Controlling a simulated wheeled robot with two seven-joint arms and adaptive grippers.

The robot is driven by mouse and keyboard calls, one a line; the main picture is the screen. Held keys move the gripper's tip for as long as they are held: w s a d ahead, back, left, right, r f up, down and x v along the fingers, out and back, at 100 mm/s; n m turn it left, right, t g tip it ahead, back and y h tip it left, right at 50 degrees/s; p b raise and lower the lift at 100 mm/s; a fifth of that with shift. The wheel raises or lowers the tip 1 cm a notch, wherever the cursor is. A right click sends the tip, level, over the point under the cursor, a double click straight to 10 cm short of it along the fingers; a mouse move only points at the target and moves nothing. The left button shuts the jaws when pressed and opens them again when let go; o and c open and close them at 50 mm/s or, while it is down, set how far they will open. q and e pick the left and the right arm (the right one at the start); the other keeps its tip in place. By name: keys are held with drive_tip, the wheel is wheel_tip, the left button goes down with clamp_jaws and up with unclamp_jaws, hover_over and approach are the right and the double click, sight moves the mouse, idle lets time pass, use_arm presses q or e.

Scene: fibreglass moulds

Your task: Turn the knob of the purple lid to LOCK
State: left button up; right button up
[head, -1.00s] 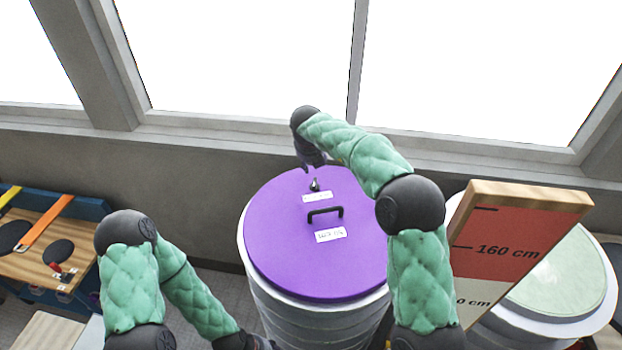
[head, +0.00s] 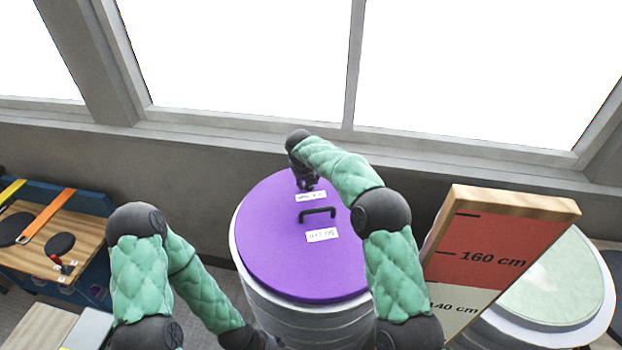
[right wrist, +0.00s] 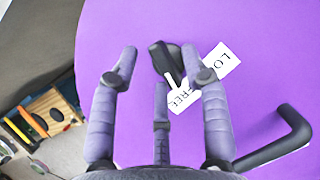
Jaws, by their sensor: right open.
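The purple lid (head: 290,255) lies on a round pale drum, with a black bar handle (head: 318,213) near its middle. In the right wrist view a small black knob (right wrist: 160,58) with a white pointer sits on the lid. The pointer is directed at the FREE label (right wrist: 183,98); the LOCK label (right wrist: 223,62) is beside it, partly covered by a finger. My right gripper (right wrist: 160,68) is open, with its fingers around the knob; contact cannot be told. In the head view my right gripper (head: 306,184) hides the knob. My left gripper (head: 266,341) is at the bottom edge, its fingers unclear.
A height board (head: 490,245) marked 160 cm stands right of the drum, in front of another drum with a pale green lid (head: 560,285). A wooden workbench (head: 40,245) with straps is at the left. A wall and windows are behind.

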drive_tip(key=shift+f, duration=0.1)
clamp_jaws()
drive_tip(key=shift+n+y, duration=0.3)
drive_tip(key=shift+n, duration=0.5)
unclamp_jaws()
